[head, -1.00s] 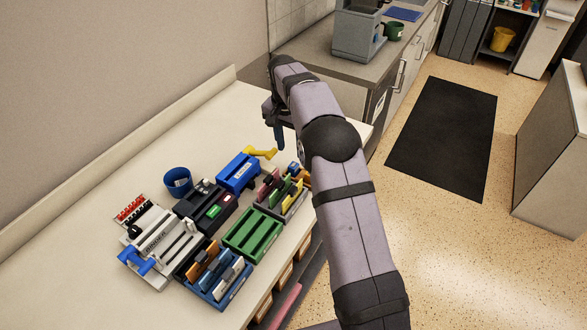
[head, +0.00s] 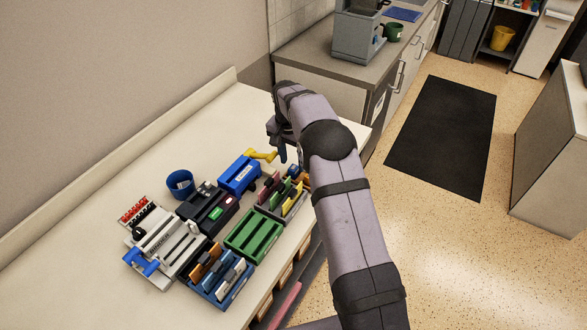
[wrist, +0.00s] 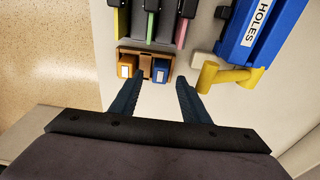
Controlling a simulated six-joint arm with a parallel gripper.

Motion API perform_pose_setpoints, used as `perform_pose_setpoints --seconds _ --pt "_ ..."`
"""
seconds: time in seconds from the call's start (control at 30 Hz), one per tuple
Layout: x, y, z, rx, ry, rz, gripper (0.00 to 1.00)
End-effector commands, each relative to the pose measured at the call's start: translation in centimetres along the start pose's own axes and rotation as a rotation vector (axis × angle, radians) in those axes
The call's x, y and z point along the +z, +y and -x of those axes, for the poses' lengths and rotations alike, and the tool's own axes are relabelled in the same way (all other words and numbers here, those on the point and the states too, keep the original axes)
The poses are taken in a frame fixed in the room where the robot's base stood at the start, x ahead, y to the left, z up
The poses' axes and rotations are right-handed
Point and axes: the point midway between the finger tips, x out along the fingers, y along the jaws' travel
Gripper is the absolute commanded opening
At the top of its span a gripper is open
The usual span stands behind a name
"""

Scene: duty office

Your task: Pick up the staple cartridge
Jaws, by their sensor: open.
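A small brown holder (wrist: 147,54) in the wrist view carries two little boxes, an orange one (wrist: 126,69) and a blue one (wrist: 160,72), each with a pale label. They look like staple cartridges, but I cannot read the labels. In the head view the blue box (head: 293,170) shows beside my arm, with the holder partly hidden. My gripper (wrist: 160,82) is open and empty. Its two dark blue fingers point toward the holder, with the blue box seen between their tips. In the head view my gripper (head: 283,158) hangs above the desk's far end.
A blue hole punch (head: 239,174) with a yellow handle (wrist: 222,76) stands close beside the holder. A grey rack (wrist: 150,25) with coloured dividers is just beyond it. A green tray (head: 254,236) and other desk items stand nearer. The desk's back left is clear.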

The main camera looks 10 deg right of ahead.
Motion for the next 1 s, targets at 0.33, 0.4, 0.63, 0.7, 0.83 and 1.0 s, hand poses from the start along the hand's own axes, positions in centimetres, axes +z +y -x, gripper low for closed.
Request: perform_pose_setpoints --seconds 0.33,0.4,0.63,0.7,0.83,1.0 --pt "0.0 0.0 -2.3 -0.001 0.001 0.0 0.42" --pt "0.0 0.0 -2.3 -0.001 0.001 0.0 0.42" --pt "0.0 0.0 -2.3 -0.001 0.001 0.0 0.06" --pt "0.0 0.0 -2.3 -0.001 0.001 0.0 0.0" --pt "0.0 0.0 -2.3 -0.001 0.001 0.0 0.0" --pt "0.0 0.0 -2.1 -0.001 0.001 0.0 0.0"
